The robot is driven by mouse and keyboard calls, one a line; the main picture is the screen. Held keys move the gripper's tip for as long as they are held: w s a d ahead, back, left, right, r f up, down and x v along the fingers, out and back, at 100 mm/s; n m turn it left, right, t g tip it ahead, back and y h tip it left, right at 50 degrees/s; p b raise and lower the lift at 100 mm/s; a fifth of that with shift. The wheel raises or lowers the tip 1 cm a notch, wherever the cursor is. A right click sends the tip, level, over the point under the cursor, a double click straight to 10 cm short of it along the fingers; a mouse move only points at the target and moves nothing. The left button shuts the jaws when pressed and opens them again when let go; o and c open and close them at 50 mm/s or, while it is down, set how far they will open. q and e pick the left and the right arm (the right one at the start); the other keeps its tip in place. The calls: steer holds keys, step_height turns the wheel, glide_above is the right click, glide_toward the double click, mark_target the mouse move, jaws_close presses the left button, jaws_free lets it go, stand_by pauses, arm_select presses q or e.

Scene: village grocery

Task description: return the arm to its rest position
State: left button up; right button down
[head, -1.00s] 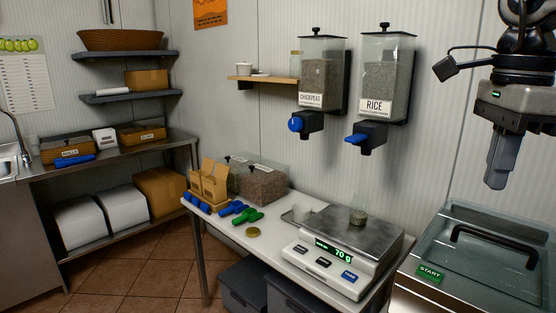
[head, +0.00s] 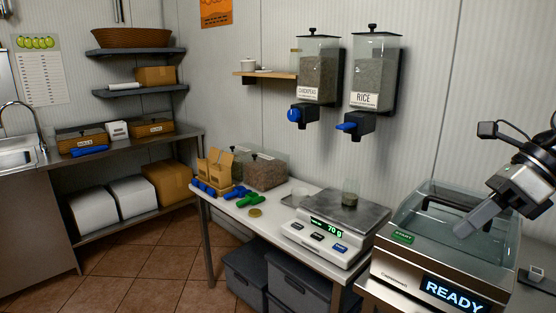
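My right gripper (head: 468,230) comes in from the right edge and points down and left. It is over the glass lid of the vacuum sealer (head: 420,287), whose display reads READY. Its fingers show as one grey block, with no gap and no held thing visible. I cannot tell whether it touches the lid. My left gripper is not in view.
A scale (head: 325,240) reading 70 g stands on the white table, with a small jar (head: 350,193) on its pan. The chickpea dispenser (head: 317,70) and rice dispenser (head: 374,75) hang above. Scoops (head: 250,200) lie at left.

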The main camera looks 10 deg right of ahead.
step_height(320, 180, down, 27)
steer(key=s+a+m+t, duration=0.2)
steer(key=m+t, duration=1)
steer(key=m, duration=1.5)
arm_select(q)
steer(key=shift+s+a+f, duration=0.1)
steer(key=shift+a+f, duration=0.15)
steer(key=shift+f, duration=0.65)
arm_select(e)
steer(key=s+a+f+m+g+h, duration=0.4)
steer(key=s+a+f+m, duration=0.6)
steer(key=a+f+m, duration=0.3)
steer(key=a+m, duration=0.2)
steer(key=shift+s+a+f, duration=0.2)
steer(key=shift+a+f, duration=0.15)
